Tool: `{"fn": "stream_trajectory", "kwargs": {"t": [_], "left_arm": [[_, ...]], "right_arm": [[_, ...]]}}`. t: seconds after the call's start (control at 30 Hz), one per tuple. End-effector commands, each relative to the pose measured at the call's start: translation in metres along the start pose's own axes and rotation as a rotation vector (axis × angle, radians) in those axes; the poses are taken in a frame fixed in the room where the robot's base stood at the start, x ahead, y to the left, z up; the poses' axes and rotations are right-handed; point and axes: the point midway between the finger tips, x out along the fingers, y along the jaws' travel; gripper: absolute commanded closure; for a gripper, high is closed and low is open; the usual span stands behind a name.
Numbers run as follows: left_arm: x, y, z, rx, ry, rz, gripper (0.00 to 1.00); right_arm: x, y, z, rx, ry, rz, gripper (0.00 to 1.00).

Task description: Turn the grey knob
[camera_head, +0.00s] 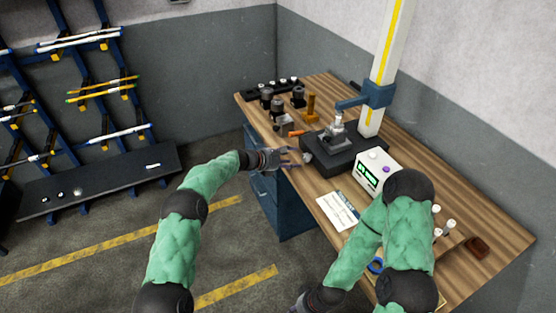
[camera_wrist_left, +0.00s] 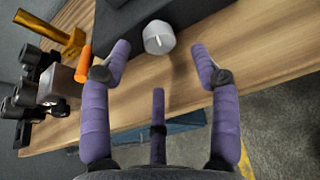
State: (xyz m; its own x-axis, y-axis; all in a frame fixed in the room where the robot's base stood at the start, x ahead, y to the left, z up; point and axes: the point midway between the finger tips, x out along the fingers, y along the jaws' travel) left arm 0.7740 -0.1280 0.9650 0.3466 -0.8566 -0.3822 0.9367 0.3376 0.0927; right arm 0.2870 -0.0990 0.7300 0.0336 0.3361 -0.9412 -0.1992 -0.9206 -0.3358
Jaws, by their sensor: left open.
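The grey knob (camera_wrist_left: 158,37) is a light round knob with a pale pointer line, on the side of a dark machine base (camera_head: 343,152). In the head view it is a small pale spot (camera_head: 308,157) at the base's left side. My left gripper (camera_head: 291,157) is open and empty at the table's left edge, close to the knob. In the left wrist view the purple fingers (camera_wrist_left: 160,58) are spread, with the knob just beyond the tips, between them and apart from them. My right gripper (camera_head: 300,304) is at the bottom edge, partly cut off.
An orange-handled tool (camera_wrist_left: 84,64) and a metal block (camera_wrist_left: 60,84) lie left of the left fingers. A brass-coloured stand (camera_head: 311,105), a white meter box (camera_head: 376,170) and a paper sheet (camera_head: 337,211) are on the wooden table (camera_head: 480,222). A pillar (camera_head: 388,65) rises behind the base.

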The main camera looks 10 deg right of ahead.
Motion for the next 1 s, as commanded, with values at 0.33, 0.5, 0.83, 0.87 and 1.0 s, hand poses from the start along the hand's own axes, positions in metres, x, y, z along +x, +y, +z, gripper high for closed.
{"fn": "stream_trajectory", "kwargs": {"t": [0.33, 0.5, 0.83, 0.87, 1.0], "left_arm": [[-0.049, 0.000, -0.001, -0.001, 0.001, -0.001, 0.38], [-0.060, -0.001, -0.001, -0.001, 0.001, -0.002, 0.38], [-0.062, -0.001, -0.001, -0.001, 0.001, -0.003, 0.38], [-0.062, -0.001, -0.001, -0.001, 0.001, -0.003, 0.38], [-0.062, -0.007, -0.019, 0.012, 0.033, -0.007, 0.38]], "right_arm": [[0.000, 0.000, 0.000, 0.000, 0.000, 0.000, 0.60], [0.000, 0.000, 0.000, 0.000, 0.000, 0.000, 0.60], [0.000, 0.000, 0.000, 0.000, 0.000, 0.000, 0.60], [0.000, 0.000, 0.000, 0.000, 0.000, 0.000, 0.57], [0.004, -0.004, -0.003, -0.036, -0.011, -0.011, 0.52]]}}
